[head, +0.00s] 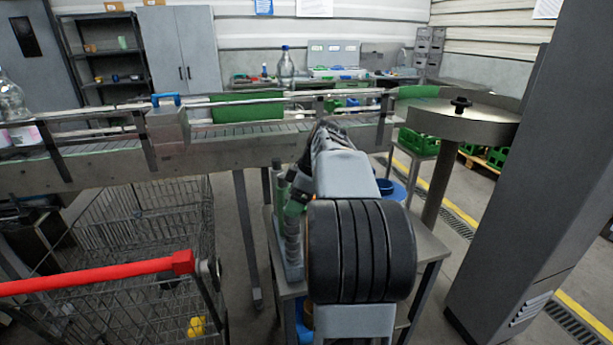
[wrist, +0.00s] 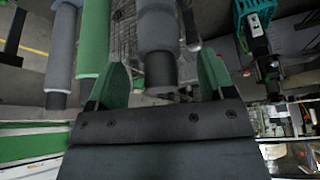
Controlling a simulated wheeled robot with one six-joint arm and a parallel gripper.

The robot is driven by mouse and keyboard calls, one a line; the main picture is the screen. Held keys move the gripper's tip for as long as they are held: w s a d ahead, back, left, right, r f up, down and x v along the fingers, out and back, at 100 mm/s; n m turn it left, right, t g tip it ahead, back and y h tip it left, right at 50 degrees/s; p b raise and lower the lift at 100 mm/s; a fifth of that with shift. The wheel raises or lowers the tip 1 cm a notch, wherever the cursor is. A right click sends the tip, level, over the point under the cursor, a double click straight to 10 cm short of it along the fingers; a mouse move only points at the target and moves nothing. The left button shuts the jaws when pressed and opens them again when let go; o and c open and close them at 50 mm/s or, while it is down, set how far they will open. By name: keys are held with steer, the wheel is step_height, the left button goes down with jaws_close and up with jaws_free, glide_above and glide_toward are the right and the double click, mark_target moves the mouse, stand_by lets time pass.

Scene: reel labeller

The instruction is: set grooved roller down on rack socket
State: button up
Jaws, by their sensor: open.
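My gripper (wrist: 163,78) is open in the wrist view, with one green-padded finger on each side. A grey stepped roller (wrist: 158,28) with a dark end shaft lies between the fingertips, with gaps on both sides. It looks like the grooved roller, but its grooves are not clear. Its far end is cut off, so its seat in a rack socket is hidden. Beside it on the left are a green roller (wrist: 95,38) and another grey roller (wrist: 62,48). In the head view, my arm hides most of the gripper and the rack area on the small table (head: 428,250).
A conveyor (head: 90,155) crosses behind the table. A shopping cart (head: 130,265) with a red handle stands at left. A round steel turntable (head: 460,118) and a grey column (head: 535,180) stand at right. A teal tool (wrist: 255,35) is near the gripper's right side.

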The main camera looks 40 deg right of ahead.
steer(key=p+v, duration=0.1)
steer(key=v, duration=1)
steer(key=shift+r, duration=0.3)
steer(key=a+f+m+h+p, duration=0.1)
steer(key=a+f+m, duration=0.15)
steer(key=a, duration=0.55)
steer(key=a+f+m+h+p, duration=0.1)
steer(key=a+f+m, duration=0.1)
steer(key=a+f, duration=0.35)
steer(key=s+a+f+m+h, duration=0.1)
steer(key=s+a+f+m, duration=0.3)
steer(key=s+a+f, duration=0.4)
steer(key=a+p, duration=0.1)
steer(key=a, duration=0.2)
steer(key=shift+s+a+f, duration=0.2)
steer(key=shift+f, duration=0.05)
